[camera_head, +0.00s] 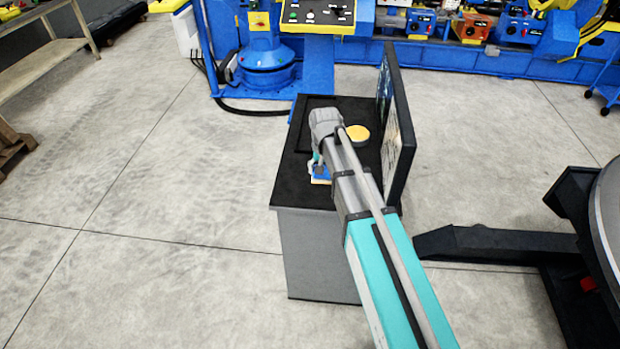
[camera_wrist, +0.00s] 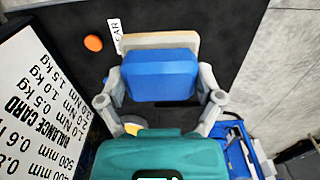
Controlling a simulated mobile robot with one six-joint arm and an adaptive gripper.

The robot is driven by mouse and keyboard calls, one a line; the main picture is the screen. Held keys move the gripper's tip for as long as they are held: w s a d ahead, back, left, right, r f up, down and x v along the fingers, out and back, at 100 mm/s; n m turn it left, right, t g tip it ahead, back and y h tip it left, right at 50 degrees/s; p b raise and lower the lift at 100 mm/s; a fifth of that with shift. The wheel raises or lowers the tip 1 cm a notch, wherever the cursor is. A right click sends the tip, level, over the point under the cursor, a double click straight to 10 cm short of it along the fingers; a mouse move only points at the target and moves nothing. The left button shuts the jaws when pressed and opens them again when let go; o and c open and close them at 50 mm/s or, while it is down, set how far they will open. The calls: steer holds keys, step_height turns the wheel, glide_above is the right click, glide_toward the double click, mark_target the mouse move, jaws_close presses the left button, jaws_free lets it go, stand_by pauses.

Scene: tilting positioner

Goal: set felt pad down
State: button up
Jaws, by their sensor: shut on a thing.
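The felt pad, which I take to be the blue block with a tan layer, sits between my gripper's fingers in the wrist view (camera_wrist: 160,76). My gripper (camera_wrist: 161,84) is shut on its two sides. In the head view the pad (camera_head: 321,178) shows low beside my gripper (camera_head: 319,164), over the near left part of the black-topped cabinet (camera_head: 330,197). The tan layer shows along the block's far edge in the wrist view. I cannot tell whether the pad touches the black top. My arm hides part of the cabinet top.
A yellow disc (camera_head: 357,134) lies on the cabinet top, right of my gripper. An upright panel (camera_head: 397,140) edges the right side; its balance card (camera_wrist: 40,105) faces the wrist view. An orange disc (camera_wrist: 93,43) and a white label (camera_wrist: 115,34) lie near the pad.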

steer(key=w+a+f+b, duration=0.3)
steer(key=w, duration=0.3)
steer(key=b, duration=0.4)
glide_above(307, 182)
steer(key=f, duration=0.4)
steer(key=shift+s+d+f, duration=0.25)
steer(key=shift+s+f, duration=0.05)
steer(key=shift+f, duration=0.05)
steer(key=shift+w+a+f+b, duration=0.3)
steer(key=shift+w+f+b, duration=0.15)
steer(key=shift+f+b, duration=0.3)
steer(key=shift+s+f+b, duration=0.1)
steer(key=shift+f+b, duration=1.15)
steer(key=shift+b, duration=0.1)
steer(key=shift+f, duration=0.2)
steer(key=o, duration=0.7)
steer(key=shift+r, duration=0.1)
steer(key=shift+o, duration=0.2)
